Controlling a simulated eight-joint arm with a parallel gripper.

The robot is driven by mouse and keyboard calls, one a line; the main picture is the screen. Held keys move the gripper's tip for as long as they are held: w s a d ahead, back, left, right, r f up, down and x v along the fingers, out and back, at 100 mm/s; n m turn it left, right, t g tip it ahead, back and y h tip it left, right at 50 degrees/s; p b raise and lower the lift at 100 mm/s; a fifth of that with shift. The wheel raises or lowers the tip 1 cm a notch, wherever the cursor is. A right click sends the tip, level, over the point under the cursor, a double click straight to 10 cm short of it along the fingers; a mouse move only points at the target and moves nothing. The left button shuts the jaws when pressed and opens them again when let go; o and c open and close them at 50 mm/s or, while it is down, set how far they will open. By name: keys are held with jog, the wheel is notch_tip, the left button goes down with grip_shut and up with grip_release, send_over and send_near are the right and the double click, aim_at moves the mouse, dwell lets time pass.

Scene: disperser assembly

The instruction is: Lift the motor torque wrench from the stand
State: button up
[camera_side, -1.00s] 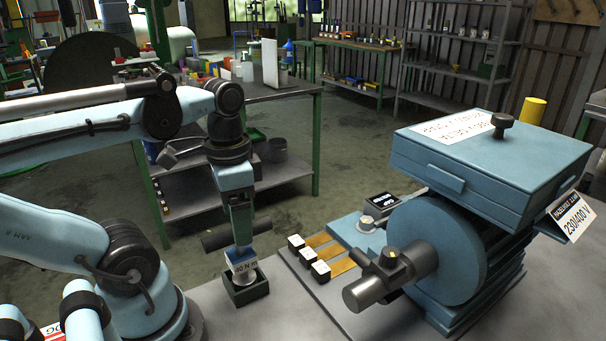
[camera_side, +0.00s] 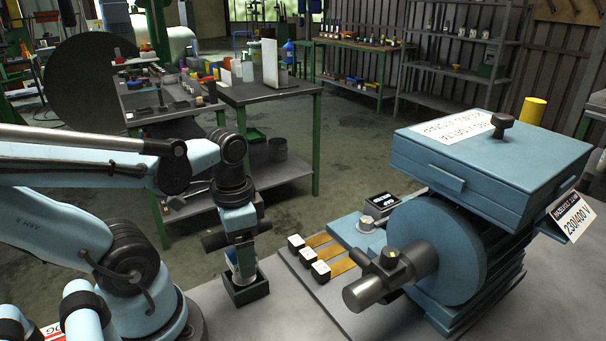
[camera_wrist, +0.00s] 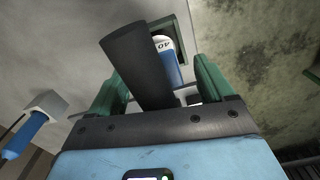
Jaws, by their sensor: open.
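The motor torque wrench has a blue and white body (camera_side: 243,264) and a dark crosswise cylinder (camera_side: 214,242). It stands in a small dark green stand (camera_side: 247,291) at the bench's near edge. My gripper (camera_side: 242,256) is lowered over it, and hides much of the body and label. In the wrist view, my gripper's two green fingers (camera_wrist: 160,68) are apart, with the dark cylinder (camera_wrist: 137,58) and the blue body (camera_wrist: 170,68) between them. Part of a "40" label shows there, beside the green stand (camera_wrist: 182,18). I cannot tell whether the fingers touch the wrench.
A large blue motor (camera_side: 440,245) with a terminal box (camera_side: 490,165) stands to the right. A plate with several white-topped blocks (camera_side: 308,262) lies between it and the stand. In the wrist view, a grey block with a blue handle (camera_wrist: 35,125) shows at left.

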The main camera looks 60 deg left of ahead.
grip_shut()
dwell(0.5)
jog(key=shift+r, duration=0.2)
jog(key=shift+r, duration=0.7)
notch_tip(320, 180, up, 2)
jog(key=shift+d+r, duration=0.1)
jog(key=shift+r, duration=0.15)
jog(key=s+d+r, duration=0.3)
jog(key=d+r, duration=0.3)
jog(key=d, duration=0.5)
jog(key=shift+s+r, duration=0.25)
jog(key=shift+r, duration=0.15)
